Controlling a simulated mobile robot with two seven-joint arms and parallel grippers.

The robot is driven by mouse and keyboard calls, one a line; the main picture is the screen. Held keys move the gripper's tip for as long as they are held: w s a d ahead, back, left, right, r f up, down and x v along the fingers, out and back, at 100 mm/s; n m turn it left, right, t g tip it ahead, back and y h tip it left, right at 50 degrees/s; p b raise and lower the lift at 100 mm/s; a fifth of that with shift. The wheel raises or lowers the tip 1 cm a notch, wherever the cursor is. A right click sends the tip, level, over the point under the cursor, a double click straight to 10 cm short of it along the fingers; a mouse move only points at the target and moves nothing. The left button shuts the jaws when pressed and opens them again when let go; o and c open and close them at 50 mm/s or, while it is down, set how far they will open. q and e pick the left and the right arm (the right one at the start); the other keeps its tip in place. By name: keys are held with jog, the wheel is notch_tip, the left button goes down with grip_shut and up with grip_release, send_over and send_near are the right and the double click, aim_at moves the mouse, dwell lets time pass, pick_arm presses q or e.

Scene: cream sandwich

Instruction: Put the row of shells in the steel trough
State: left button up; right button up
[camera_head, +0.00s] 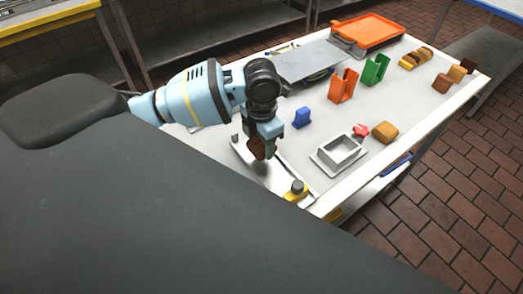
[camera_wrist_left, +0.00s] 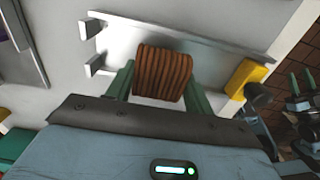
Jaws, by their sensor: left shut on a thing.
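My left gripper (camera_head: 262,150) is shut on a dark brown ridged block, the row of shells (camera_head: 256,148), near the front of the table. The left wrist view shows the row of shells (camera_wrist_left: 162,73) between the green fingers, ridges running lengthwise. The steel trough (camera_wrist_left: 215,35), a long grey channel with raised rails, lies behind it in that view. The row overlaps the trough in the picture; whether they touch I cannot tell. My right gripper (camera_wrist_left: 301,85) shows small at the right edge of the left wrist view, its green fingers apart, nothing seen between them.
A yellow block with a grey knob (camera_head: 296,190) sits at the trough's near end. A white square frame (camera_head: 338,150), a red piece (camera_head: 360,130) and a tan block (camera_head: 385,131) stand to the right. A blue block (camera_head: 302,117) and orange holder (camera_head: 343,85) are farther back.

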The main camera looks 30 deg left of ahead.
aim_at(262, 152)
pick_arm(q)
jog(key=shift+f, duration=1.85)
jog(key=shift+f, duration=0.2)
jog(key=o, duration=1)
jog(key=shift+c, duration=0.2)
jog(key=shift+r, duration=0.2)
notch_tip(262, 152, up, 12)
jog(key=shift+r, duration=0.1)
